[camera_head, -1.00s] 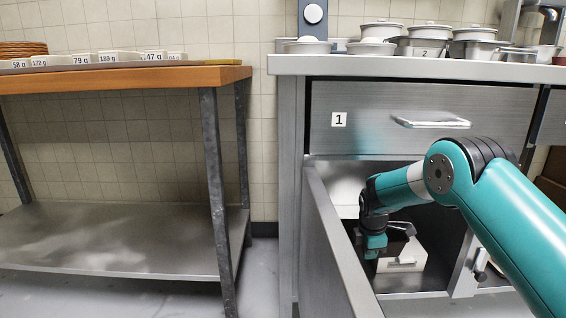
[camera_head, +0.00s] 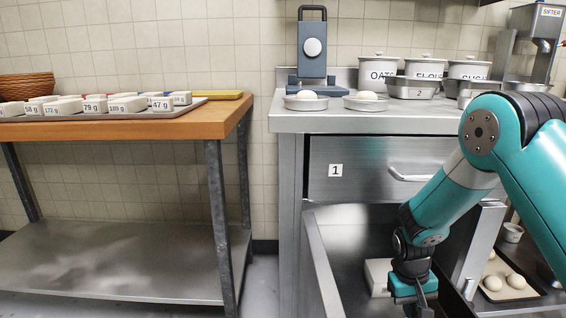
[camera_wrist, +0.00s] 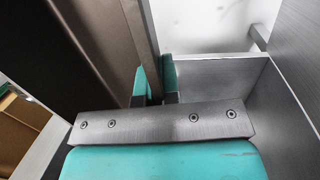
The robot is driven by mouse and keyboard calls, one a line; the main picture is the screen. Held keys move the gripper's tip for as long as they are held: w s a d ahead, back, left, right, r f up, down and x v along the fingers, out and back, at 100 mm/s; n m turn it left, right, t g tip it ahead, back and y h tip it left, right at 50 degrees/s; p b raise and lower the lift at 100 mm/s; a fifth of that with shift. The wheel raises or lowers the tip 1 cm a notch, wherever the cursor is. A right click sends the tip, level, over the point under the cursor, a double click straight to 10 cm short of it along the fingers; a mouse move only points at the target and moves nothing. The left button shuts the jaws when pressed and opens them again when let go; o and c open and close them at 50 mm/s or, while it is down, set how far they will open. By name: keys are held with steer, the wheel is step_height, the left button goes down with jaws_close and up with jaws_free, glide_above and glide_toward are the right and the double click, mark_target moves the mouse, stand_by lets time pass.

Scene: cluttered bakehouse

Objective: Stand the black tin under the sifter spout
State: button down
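My gripper (camera_head: 414,298) points down into the open lower compartment of the steel counter, beside a pale box (camera_head: 377,277). In the wrist view my fingers (camera_wrist: 155,82) stand on either side of the edge of a dark, brownish-grey wall (camera_wrist: 95,35). This may be the black tin, but only part of it shows, and I cannot tell whether the fingers press on it. No whole black tin is clear in the head view.
The counter (camera_head: 290,122) carries a scale (camera_head: 312,60), pans and labelled white canisters (camera_head: 377,68). The compartment's left wall (camera_head: 325,270) is close to my arm. A wooden table (camera_head: 190,128) with several labelled weighed pieces stands left. A tray of dough balls (camera_head: 510,282) lies low right.

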steer(key=s+r+p, duration=0.3)
steer(key=r+p, duration=1.3)
steer(key=s+r+p, duration=0.4)
steer(key=r+p, duration=1.2)
steer(key=p, duration=0.1)
steer(key=shift+s, duration=0.25)
